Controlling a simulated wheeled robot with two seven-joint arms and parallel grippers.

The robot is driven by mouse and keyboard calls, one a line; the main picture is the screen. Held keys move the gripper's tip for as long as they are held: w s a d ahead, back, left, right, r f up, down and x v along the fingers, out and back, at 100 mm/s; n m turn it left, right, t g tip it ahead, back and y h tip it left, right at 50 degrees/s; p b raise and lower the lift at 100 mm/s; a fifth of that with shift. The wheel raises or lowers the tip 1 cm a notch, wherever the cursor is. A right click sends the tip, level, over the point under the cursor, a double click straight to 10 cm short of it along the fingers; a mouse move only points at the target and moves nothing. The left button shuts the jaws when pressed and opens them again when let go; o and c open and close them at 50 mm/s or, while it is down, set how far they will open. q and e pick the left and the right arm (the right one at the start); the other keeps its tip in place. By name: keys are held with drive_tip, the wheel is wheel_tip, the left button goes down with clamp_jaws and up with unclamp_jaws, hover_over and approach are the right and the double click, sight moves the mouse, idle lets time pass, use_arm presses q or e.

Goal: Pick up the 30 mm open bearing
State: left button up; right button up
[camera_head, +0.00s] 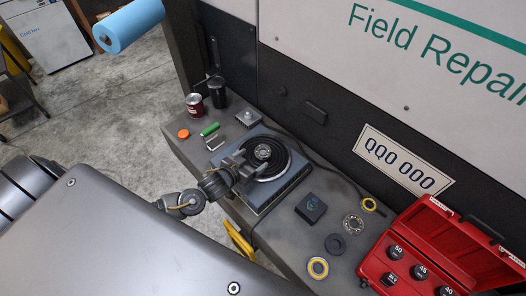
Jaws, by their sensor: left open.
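A metallic ring with what look like exposed balls (353,223), seemingly an open bearing, lies flat on the grey bench, left of the red case. Its size cannot be read. A dark ring (335,244) lies between the front yellow one and the metallic ring. My left gripper (243,164) is open over the left side of a round black part (264,153) on a blue-grey base, well left of the bearings. Contact there cannot be told. My right gripper is out of view.
A dark square box (311,208) stands between the base and the rings. An open red case (440,250) with numbered pieces is at right. A dark cable runs behind the rings.

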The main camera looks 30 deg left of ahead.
sight(266, 148)
use_arm(q)
drive_tip(key=shift+w, duration=0.2)
drive_tip(key=p+x, duration=0.1)
drive_tip(key=x, duration=0.3)
drive_tip(key=shift+w+f, duration=0.2)
drive_tip(key=shift+w, duration=0.1)
drive_tip(key=c, duration=1.2)
drive_tip(key=shift+r, duration=0.55)
drive_tip(key=s+a+r+b, duration=0.1)
drive_tip(key=s+a+r, duration=0.1)
drive_tip(key=s+r, duration=0.1)
drive_tip(key=s+a+r+b, duration=0.1)
drive_tip(key=s+a+r, duration=0.2)
drive_tip(key=s+r, duration=0.1)
drive_tip(key=s+a+r+b, duration=0.1)
drive_tip(key=s+a+r, duration=0.2)
drive_tip(key=s+r, duration=0.1)
drive_tip(key=shift+s+a+r, duration=0.1)
drive_tip(key=shift+a+r, duration=0.15)
drive_tip(key=shift+r, duration=0.2)
